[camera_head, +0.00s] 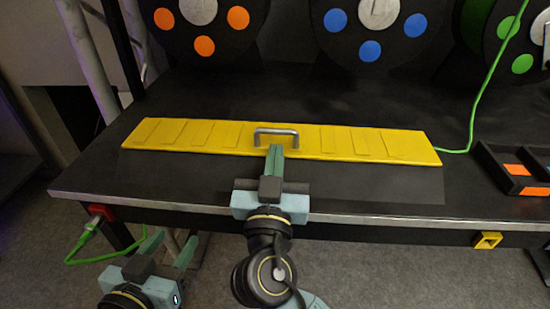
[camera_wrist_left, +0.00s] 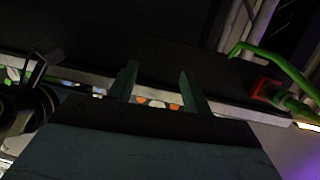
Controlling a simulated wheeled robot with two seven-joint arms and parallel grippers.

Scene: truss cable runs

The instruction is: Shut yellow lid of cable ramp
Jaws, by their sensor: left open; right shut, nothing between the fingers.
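The yellow lid (camera_head: 215,136) is a long ribbed strip running across the dark bench top, with a grey bar handle (camera_head: 276,131) at its middle. A dark flat panel (camera_head: 380,180) shows along its front side. I cannot tell whether the lid lies fully flat. My right gripper (camera_head: 275,150) is shut and empty, its fingertips over the lid's front edge just below the handle; contact is unclear. My left gripper (camera_head: 169,246) is open and empty, low in front of the bench's front edge at left. Its two fingers also show in the left wrist view (camera_wrist_left: 158,74).
Cable reels with orange (camera_head: 204,46) and blue discs (camera_head: 370,50) stand behind. A green cable (camera_head: 484,95) runs down to the lid's right end. A dark tray (camera_head: 512,172) sits at right. A red fitting with a green cable (camera_head: 98,212) is on the front edge near my left gripper.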

